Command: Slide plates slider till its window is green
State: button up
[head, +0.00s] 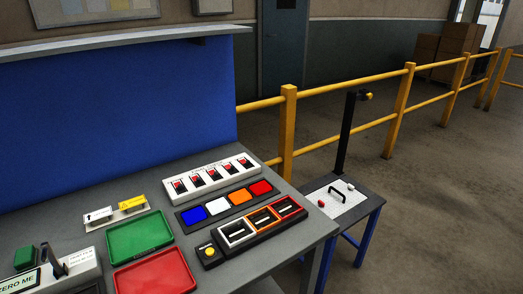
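I cannot make out a label naming the plates slider. A black panel (220,251) on the grey bench holds three framed windows in a row: white (236,233), orange (263,219) and red (288,207). Each has a dark inside with a small light bar, and none looks green. A round yellow knob (209,252) sits at the panel's left end. Behind it a white strip (206,175) carries several small red-and-black switch-like pieces; their kind is too small to tell. My gripper is not in view.
Blue, white, orange and red pads (240,197) lie between strip and panel. Green (138,237) and red (157,275) trays are left, near a white "ZERO ME" box (82,268). A side table (367,206) with black handle and post stands right, before yellow railing (402,110).

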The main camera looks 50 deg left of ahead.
aim_at(233, 171)
jog(key=u, duration=0.4)
jog(key=i, duration=1)
jog(key=u, duration=1.7)
jog(key=i, duration=0.9)
jog(key=u, duration=0.7)
